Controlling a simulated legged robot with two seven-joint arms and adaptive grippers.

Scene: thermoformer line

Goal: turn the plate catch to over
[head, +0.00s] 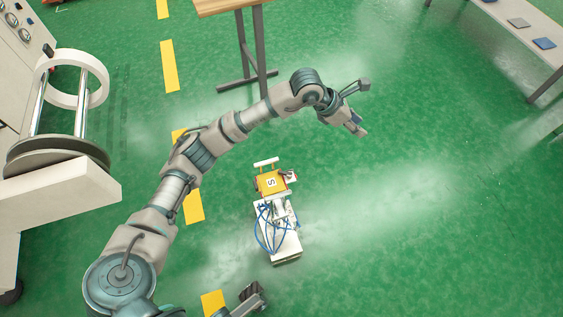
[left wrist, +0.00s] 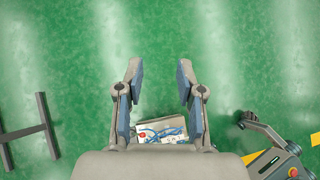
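A small yellow plate (head: 270,184) marked "S" sits on top of a white unit (head: 282,244) with looped blue hoses, on the green floor at the picture's middle. A small pale part with a dark piece (head: 290,176) sits at the plate's right edge; I cannot tell whether it is the catch or how it is set. My left gripper (head: 361,107) is open and empty, above and to the right of the plate in the head view. In the left wrist view its spread fingers (left wrist: 160,75) frame bare floor. The white unit (left wrist: 163,130) shows partly behind them. My right gripper (head: 246,300) shows only partly at the bottom edge.
A machine with a white ring (head: 97,86) and round base stands at the left. A wooden-topped table (head: 225,5) stands at the top, and a pale bench (head: 500,22) with flat pads at the upper right. Floor right of the white unit is clear.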

